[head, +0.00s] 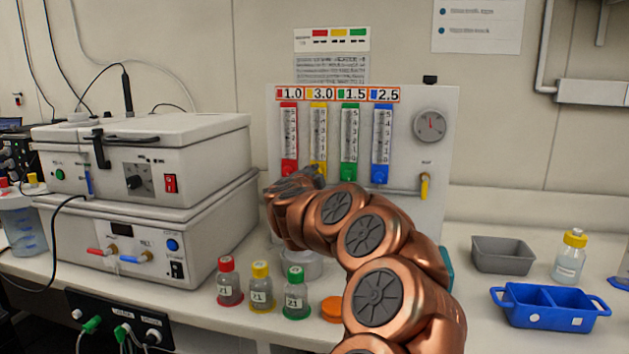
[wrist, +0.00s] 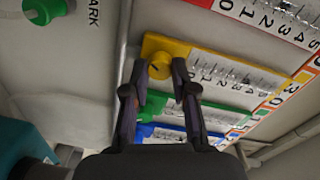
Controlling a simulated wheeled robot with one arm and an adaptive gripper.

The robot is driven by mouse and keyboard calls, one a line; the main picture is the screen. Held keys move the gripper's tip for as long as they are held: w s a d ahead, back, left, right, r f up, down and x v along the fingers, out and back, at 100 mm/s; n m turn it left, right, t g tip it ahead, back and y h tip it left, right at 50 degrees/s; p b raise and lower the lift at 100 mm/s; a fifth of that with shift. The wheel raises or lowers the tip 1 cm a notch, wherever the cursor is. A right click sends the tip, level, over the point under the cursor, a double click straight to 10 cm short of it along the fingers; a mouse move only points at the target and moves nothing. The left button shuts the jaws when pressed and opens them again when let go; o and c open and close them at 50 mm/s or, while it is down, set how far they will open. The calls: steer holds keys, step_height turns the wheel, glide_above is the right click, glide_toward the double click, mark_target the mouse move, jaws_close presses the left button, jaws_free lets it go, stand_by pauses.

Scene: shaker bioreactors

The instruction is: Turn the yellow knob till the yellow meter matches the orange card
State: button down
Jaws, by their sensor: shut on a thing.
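The yellow meter (head: 318,132) is the second upright tube from the left on the white panel. The orange-framed card (head: 322,94) above it reads 3.0. In the head view my arm hides the yellow knob. In the wrist view the yellow knob (wrist: 159,66) sits at the end of the yellow meter (wrist: 215,68), with a dark slot line across its face. My gripper (wrist: 158,74) has a finger on each side of the knob and is shut on it. My gripper also shows in the head view (head: 312,178). The meter's exact reading is too small to tell.
A red meter (head: 289,135) stands left of the yellow one; green (head: 349,138) and blue (head: 382,140) meters stand close on its right. A round gauge (head: 430,125) and yellow valve (head: 425,186) are farther right. Several capped bottles (head: 261,288) stand on the bench.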

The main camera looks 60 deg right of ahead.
stand_by(0.4)
steer(key=c, duration=0.9)
jaws_free()
steer(key=shift+c, duration=0.2)
steer(key=v, duration=1.2)
